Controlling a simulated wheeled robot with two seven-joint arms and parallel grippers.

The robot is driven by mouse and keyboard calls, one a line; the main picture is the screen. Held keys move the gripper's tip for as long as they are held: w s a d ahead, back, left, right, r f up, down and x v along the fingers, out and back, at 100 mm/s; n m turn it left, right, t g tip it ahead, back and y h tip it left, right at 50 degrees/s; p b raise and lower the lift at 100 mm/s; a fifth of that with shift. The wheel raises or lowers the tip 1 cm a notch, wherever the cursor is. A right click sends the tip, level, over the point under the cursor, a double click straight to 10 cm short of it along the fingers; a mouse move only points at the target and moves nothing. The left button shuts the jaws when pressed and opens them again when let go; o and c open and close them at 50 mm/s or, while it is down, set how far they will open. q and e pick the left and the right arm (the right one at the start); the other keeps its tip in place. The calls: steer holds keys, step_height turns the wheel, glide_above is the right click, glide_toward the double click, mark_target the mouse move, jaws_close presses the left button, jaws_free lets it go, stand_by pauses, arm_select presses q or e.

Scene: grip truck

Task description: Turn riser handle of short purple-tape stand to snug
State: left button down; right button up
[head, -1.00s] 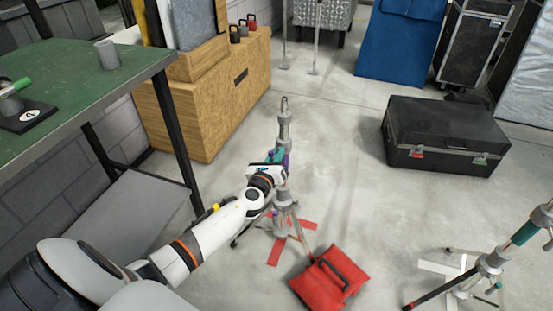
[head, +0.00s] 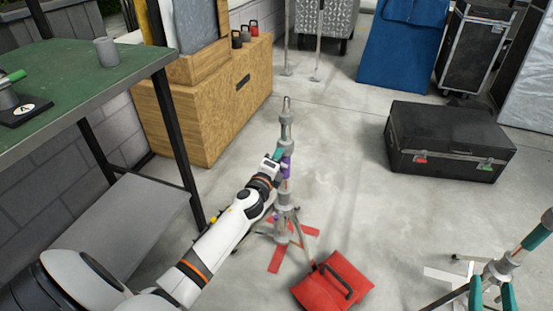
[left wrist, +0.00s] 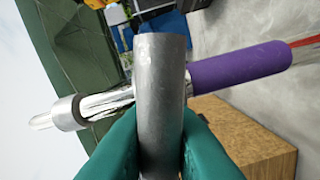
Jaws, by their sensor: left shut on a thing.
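The short purple-tape stand (head: 285,130) stands upright on red floor tape in the middle of the head view. Its purple band (head: 287,168) also shows in the left wrist view (left wrist: 240,66). My left gripper (head: 277,157) is at the band's height, at the stand's left side. In the left wrist view, its green fingers are shut on a grey cylindrical handle (left wrist: 162,95), one finger on each side. The handle crosses in front of the stand's tube. My right gripper (head: 491,291) shows two teal fingers spread apart at the lower right, near the teal-tape stand.
A red sandbag (head: 334,284) lies at the stand's base. The teal-tape stand (head: 537,236) is at the right. A green-topped table (head: 60,80) and a wooden box (head: 215,105) are at the left. A black case (head: 448,138) is at the right; floor between is clear.

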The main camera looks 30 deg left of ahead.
arm_select(q)
steer(key=shift+f+n, duration=0.15)
steer(key=shift+n, duration=1.25)
arm_select(e)
steer(key=shift+r, duration=0.2)
arm_select(q)
steer(key=c, duration=1.4)
jaws_free()
